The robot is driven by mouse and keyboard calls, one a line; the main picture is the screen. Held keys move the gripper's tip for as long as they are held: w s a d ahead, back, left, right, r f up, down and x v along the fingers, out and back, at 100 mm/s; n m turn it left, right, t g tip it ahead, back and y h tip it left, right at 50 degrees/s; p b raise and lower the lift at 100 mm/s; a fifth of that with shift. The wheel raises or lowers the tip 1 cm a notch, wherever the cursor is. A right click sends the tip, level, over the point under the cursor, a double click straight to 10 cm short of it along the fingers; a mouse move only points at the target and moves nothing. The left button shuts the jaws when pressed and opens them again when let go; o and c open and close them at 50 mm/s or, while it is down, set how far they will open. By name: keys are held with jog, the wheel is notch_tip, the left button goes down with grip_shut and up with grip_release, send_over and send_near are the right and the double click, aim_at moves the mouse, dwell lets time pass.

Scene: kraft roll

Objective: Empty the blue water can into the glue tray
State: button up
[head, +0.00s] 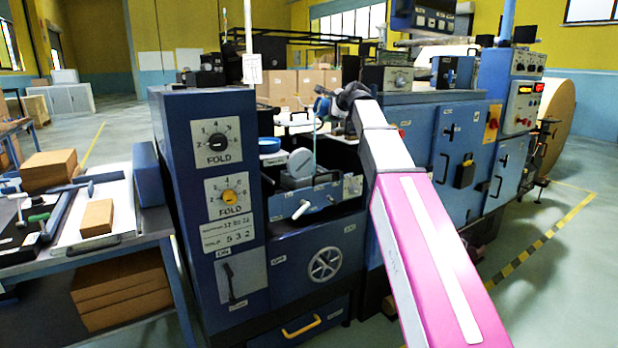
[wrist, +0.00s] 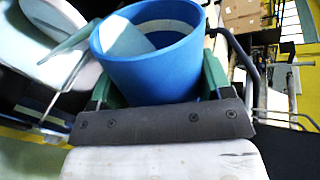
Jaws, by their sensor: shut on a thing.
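The blue water can (wrist: 150,72) fills the middle of the wrist view, open end up in that picture. My gripper (wrist: 158,82) is shut around it, a green finger on each side. Pale liquid shows inside, and a translucent pale sheet (wrist: 72,42) runs from its left rim. In the head view my gripper (head: 327,95) is over the machine's open bay, with a bit of the blue can showing. A thin pale-blue streak (head: 314,140) hangs below it, seemingly water. It meets the area by a grey round part (head: 301,162); I cannot clearly make out the glue tray.
The dial panel (head: 219,180) stands in front at left, and blue cabinets (head: 445,150) stand at right. A bench (head: 95,215) with cartons is at far left. Open floor lies at right.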

jog(key=shift+s+a+f+n+h, duration=0.15)
jog(key=shift+a+f+n+h, duration=0.15)
jog(key=shift+f, duration=0.25)
jog(key=shift+s+a+f+n+h, duration=0.2)
jog(key=shift+a+f, duration=0.15)
jog(key=shift+f, duration=0.15)
dwell(0.4)
jog(key=shift+a+f+n+t+h+p, duration=0.3)
jog(key=shift+f+n+h+p, duration=0.1)
jog(key=shift+n, duration=0.2)
dwell(0.7)
jog(key=shift+s+f, duration=0.1)
jog(key=shift+f, duration=0.4)
jog(key=shift+f+n, duration=0.3)
jog(key=shift+a+f, duration=0.1)
jog(key=shift+f, duration=0.25)
